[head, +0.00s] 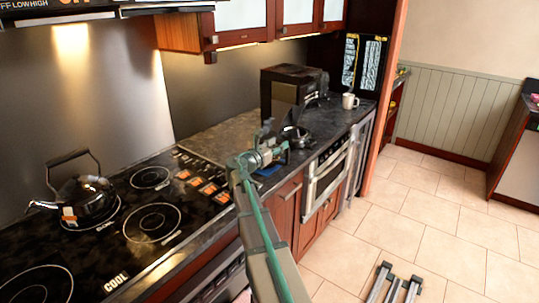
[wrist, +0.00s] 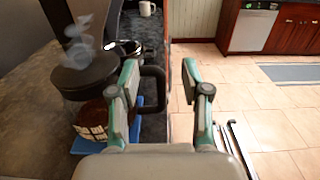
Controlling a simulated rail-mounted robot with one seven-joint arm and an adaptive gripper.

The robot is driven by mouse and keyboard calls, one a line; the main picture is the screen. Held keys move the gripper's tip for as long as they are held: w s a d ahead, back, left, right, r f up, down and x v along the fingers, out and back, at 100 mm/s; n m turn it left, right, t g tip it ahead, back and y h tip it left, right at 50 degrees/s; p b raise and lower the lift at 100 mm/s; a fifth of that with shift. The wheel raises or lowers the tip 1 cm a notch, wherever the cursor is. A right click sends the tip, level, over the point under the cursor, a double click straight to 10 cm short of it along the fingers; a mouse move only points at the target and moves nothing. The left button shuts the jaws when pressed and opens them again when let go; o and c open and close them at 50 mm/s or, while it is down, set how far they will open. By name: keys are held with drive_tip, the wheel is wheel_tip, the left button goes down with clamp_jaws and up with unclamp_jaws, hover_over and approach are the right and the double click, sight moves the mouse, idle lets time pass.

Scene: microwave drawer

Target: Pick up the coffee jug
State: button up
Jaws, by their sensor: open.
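The coffee jug (wrist: 92,112) stands on a blue mat (wrist: 88,147) on the dark counter, at the left of the wrist view. It has a black lid, dark brown contents and a black handle (wrist: 158,88) sticking out to the right; grey steam rises above it. My gripper (wrist: 165,75) is open, its fingers apart on either side of the handle in the picture. The left finger overlaps the jug's side; I cannot tell whether it touches. In the head view, my gripper (head: 272,155) largely hides the jug above the blue mat (head: 268,170).
A dark coffee machine (head: 290,90), a shiny metal pot (head: 296,135) and a white mug (head: 349,101) stand farther along the counter. A kettle (head: 86,196) sits on the stovetop (head: 150,220) at left. Tiled floor (head: 400,210) lies open to the right.

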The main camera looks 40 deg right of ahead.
sight(287, 151)
wheel_tip(287, 151, down, 6)
drive_tip(key=shift+p+x, duration=1.3)
drive_tip(key=shift+x, duration=2.5)
clamp_jaws()
